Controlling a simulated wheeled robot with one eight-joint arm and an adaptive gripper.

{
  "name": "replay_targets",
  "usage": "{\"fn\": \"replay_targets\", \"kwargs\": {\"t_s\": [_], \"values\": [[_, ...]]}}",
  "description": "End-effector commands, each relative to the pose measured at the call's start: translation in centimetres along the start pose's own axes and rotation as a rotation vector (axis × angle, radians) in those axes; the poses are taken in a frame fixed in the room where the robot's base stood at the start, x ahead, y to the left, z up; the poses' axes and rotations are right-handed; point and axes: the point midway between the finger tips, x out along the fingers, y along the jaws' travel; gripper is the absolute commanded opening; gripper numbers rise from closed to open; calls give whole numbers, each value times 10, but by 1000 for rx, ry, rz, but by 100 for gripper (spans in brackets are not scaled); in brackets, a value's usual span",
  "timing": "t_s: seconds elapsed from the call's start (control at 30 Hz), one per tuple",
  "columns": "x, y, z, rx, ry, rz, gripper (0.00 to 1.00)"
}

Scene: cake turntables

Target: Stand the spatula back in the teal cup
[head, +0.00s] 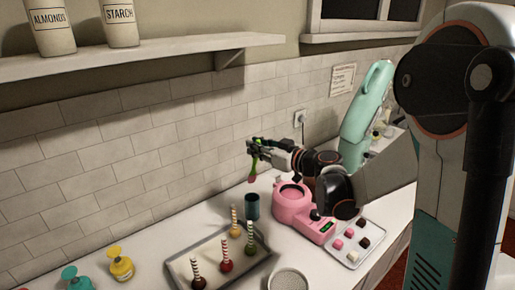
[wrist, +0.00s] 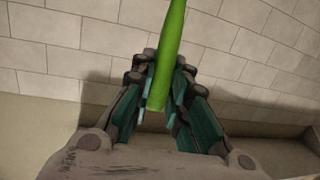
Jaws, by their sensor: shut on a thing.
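My gripper (head: 258,149) is shut on the spatula (head: 254,166) and holds it in the air in front of the tiled wall. The spatula hangs roughly upright with its pinkish-red head down. In the wrist view the green handle (wrist: 170,50) runs between the fingers (wrist: 163,112); the head does not show there. The teal cup (head: 252,207) stands on the counter below the spatula in the head view, apart from it. The cup looks dark teal, upright and open at the top; its inside is too small to make out.
A tray (head: 207,263) with several striped-stick pops stands in front of the cup. A pink machine (head: 296,208) and a tray of small cubes (head: 352,256) stand to the right. Pump bottles (head: 121,265) stand at the left. A shelf (head: 150,57) juts from the wall above.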

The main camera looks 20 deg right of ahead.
Motion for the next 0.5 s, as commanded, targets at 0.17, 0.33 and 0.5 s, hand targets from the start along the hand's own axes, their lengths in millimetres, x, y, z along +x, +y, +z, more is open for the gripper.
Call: {"fn": "replay_targets", "kwargs": {"t_s": [0.17,0.33,0.5], "values": [[1,0,7,0,0,0,0],[2,-1,18,0,0,0,0],[4,-1,32,0,0,0,0]]}}
